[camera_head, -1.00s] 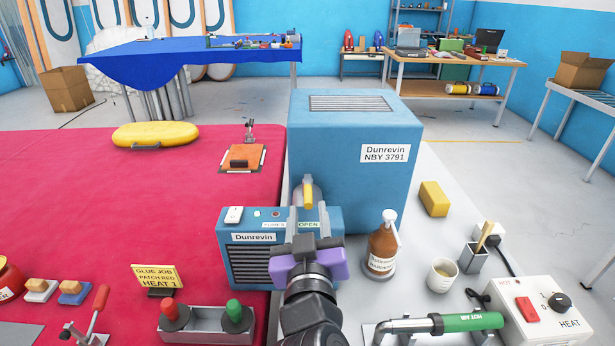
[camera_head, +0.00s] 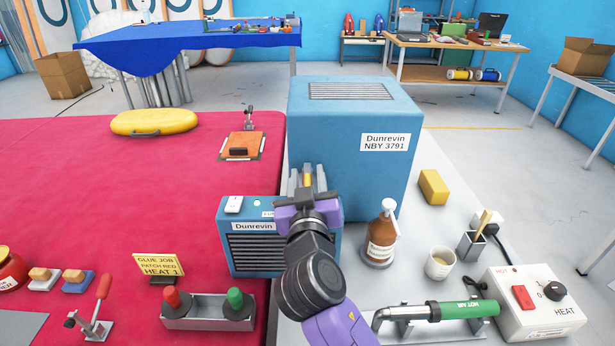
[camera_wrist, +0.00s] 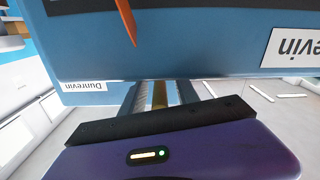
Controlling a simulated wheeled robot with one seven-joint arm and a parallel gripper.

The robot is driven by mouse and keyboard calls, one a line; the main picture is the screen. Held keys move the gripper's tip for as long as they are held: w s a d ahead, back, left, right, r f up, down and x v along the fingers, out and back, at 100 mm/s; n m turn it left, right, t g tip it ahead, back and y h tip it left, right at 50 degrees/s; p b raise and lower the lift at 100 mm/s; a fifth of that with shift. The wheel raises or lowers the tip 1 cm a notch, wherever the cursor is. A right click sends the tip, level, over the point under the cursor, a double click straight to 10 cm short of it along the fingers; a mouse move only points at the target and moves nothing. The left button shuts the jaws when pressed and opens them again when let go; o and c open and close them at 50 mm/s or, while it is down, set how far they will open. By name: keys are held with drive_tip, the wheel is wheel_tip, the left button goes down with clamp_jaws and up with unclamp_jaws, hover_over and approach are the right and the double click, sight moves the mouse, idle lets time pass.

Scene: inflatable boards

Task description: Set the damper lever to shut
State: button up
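The damper lever (camera_head: 308,179) has a yellow handle and stands upright at the right end of the small blue Dunrevin unit's top (camera_head: 232,216). My gripper (camera_head: 307,176) is over that end, with one finger on each side of the handle. In the wrist view the brass-yellow lever (camera_wrist: 160,95) shows between my two grey fingers (camera_wrist: 160,92), with a narrow gap at least on its right. The fingers look open; contact is not clear. My gripper hides the lever's base and most of the markings beside it.
A tall blue Dunrevin cabinet (camera_head: 355,130) stands close behind the lever. A brown pump bottle (camera_head: 381,240) and a white cup (camera_head: 440,264) are to the right. A tray with red and green knobs (camera_head: 207,311) lies in front. An orange pointed piece (camera_wrist: 126,20) shows in the wrist view.

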drive_tip(key=shift+c, duration=0.5)
clamp_jaws()
idle(0.8)
